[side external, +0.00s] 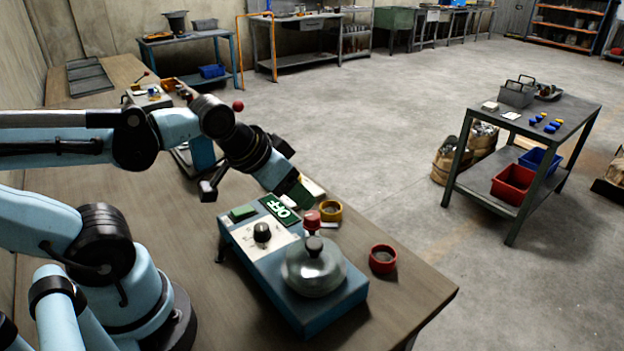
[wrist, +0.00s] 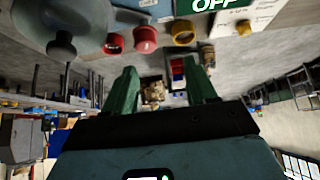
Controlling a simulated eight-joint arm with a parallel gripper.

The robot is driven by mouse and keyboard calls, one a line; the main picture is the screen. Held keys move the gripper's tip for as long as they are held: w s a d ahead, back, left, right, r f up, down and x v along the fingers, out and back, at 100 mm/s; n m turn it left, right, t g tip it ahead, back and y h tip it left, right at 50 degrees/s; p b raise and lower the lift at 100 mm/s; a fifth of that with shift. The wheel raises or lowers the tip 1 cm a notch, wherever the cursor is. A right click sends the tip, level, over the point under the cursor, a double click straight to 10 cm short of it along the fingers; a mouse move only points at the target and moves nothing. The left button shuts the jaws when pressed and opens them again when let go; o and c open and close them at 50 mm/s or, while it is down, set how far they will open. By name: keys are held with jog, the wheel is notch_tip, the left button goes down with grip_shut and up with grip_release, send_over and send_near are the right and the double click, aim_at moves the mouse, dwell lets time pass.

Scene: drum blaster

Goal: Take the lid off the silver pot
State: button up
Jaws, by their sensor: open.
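The silver pot (side external: 312,278) sits on the blue box-like machine (side external: 262,268) near the table's front. Its rounded lid (side external: 322,262) is on it, with a dark knob (side external: 314,245) on top. In the wrist view the lid (wrist: 55,18) and its knob (wrist: 61,46) show at the upper left, partly cut off by the frame. My gripper (side external: 300,194) is above the machine's far side, behind the pot and apart from it. In the wrist view my gripper (wrist: 163,84) has its two green fingers spread wide, with nothing between them.
A green OFF sign (side external: 280,210) and a black dial (side external: 262,232) are on the machine. A red knob (side external: 312,219) stands close behind the pot. A yellow ring (side external: 330,211) and a red cup (side external: 383,258) are on the wooden table (side external: 420,290). The table's right front is clear.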

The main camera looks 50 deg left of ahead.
jog(key=o, duration=0.8)
notch_tip(320, 180, up, 6)
jog(key=r+m+g, duration=0.1)
jog(key=m+g, duration=0.3)
jog(key=g, duration=0.3)
send_over(314, 243)
jog(key=shift+m, duration=0.3)
jog(key=f, duration=0.7)
jog(key=shift+w+d, duration=0.1)
jog(key=shift+w, duration=0.25)
jog(key=shift+s+f, duration=0.15)
jog(key=shift+f, duration=1.2)
jog(key=shift+s+f, duration=0.15)
jog(key=shift+f, duration=1.2)
